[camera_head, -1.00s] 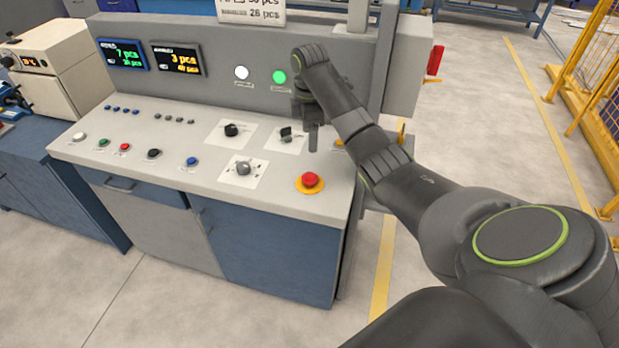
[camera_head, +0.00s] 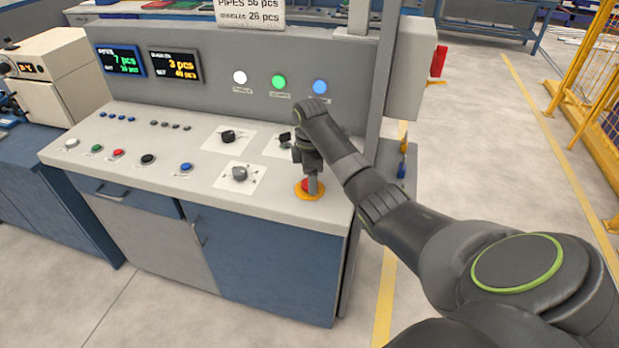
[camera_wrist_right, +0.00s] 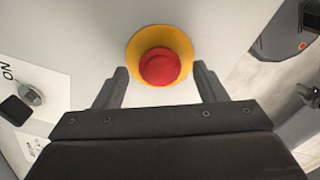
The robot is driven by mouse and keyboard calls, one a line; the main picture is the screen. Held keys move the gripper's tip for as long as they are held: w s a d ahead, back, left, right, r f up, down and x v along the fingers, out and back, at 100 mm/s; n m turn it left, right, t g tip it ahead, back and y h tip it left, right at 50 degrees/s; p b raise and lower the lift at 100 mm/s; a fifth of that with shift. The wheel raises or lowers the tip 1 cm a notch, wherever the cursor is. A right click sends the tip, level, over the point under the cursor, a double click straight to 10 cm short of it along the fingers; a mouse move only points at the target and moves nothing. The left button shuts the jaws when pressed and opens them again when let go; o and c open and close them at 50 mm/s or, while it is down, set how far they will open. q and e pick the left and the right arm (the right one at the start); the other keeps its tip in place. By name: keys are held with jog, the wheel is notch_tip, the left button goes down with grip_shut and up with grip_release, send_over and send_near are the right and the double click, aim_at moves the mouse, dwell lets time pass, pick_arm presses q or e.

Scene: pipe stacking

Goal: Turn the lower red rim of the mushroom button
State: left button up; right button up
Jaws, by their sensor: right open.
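The red mushroom button (camera_head: 305,185) sits on a yellow round base (camera_head: 309,195) near the front right corner of the console top. My right gripper (camera_head: 312,188) points down at the button and partly covers it in the head view. In the right wrist view the red button (camera_wrist_right: 160,67) and its yellow ring (camera_wrist_right: 148,40) lie ahead, between the lines of the two fingers. The right gripper (camera_wrist_right: 162,85) is open there, with one finger on each side and nothing between them that I can see gripped. My left gripper is not in view.
The console top (camera_head: 130,190) holds rotary switches, among them a grey one (camera_head: 239,173) left of the button, and several small push buttons. An upright panel with a lit blue lamp (camera_head: 320,86) stands behind.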

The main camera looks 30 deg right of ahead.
jog(key=shift+f, duration=0.4)
jog(key=shift+c, duration=0.5)
